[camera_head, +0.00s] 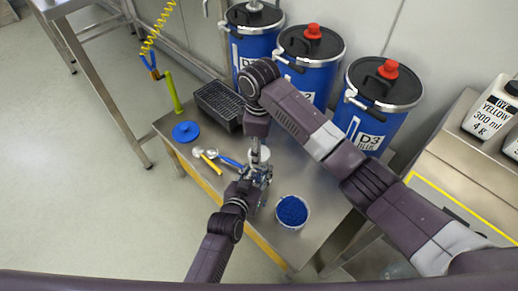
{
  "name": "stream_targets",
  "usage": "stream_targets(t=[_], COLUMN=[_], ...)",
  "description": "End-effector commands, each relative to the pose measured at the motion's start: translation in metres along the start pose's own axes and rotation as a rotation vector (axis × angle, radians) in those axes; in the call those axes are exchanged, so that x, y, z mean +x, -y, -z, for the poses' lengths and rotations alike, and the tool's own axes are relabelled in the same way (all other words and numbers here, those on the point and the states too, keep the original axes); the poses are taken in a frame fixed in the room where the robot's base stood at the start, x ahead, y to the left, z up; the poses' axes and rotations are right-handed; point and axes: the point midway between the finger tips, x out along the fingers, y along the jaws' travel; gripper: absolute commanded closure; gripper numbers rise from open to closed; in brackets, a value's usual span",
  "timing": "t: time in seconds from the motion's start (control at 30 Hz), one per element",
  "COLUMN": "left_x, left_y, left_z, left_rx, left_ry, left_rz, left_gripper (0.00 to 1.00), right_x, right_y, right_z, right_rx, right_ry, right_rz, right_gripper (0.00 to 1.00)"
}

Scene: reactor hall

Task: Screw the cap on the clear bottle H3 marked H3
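A small pale, whitish round thing (262,154) shows on the steel table (325,192) between my two grippers. It may be the bottle or its cap; no H3 mark is readable, and arm parts hide most of it. My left gripper (259,176) reaches it from the lower left, with its fingers close around or beside it. My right gripper (255,147) points down from above at the same place. The fingers of both overlap and are too small to tell whether they are open or shut. I cannot make out a separate cap.
An open tub of blue material (292,211) stands right of the grippers. A blue lid (186,132), a yellow-handled scoop (210,163) and a black tray (217,104) lie to the left. Blue drums (310,75) stand behind. A DYE YELLOW container (489,108) is at right.

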Motion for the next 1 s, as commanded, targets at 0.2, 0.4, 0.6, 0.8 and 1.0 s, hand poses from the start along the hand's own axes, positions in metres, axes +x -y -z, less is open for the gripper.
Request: stream_targets(t=[0.2, 0.4, 0.6, 0.8, 1.0], left_x=[-0.0001, -0.0001, -0.0001, -0.0001, -0.0002], left_y=[-0.0002, -0.0003, -0.0003, -0.0004, -0.0005], left_z=[-0.0006, -0.0006, -0.0007, -0.0007, -0.0007], left_rx=[0.000, 0.000, 0.000, 0.000, 0.000], left_ry=[0.001, 0.001, 0.001, 0.001, 0.001], left_rz=[0.000, 0.000, -0.001, -0.001, -0.001], left_gripper=[1.00, 1.00, 1.00, 1.00, 1.00], right_x=[0.0006, 0.0008, 0.0006, 0.0007, 0.0009], right_y=[0.0011, 0.0011, 0.0012, 0.0001, -0.0004], right_z=[0.0017, 0.0019, 0.0022, 0.0014, 0.0002], right_rx=[0.465, 0.904, 1.355, 1.704, 1.810], right_ry=[-0.004, -0.003, -0.003, -0.003, -0.002], right_rz=[0.003, 0.004, 0.005, 0.003, 0.000], right_gripper=[0.83, 0.83, 0.83, 0.83, 0.83])
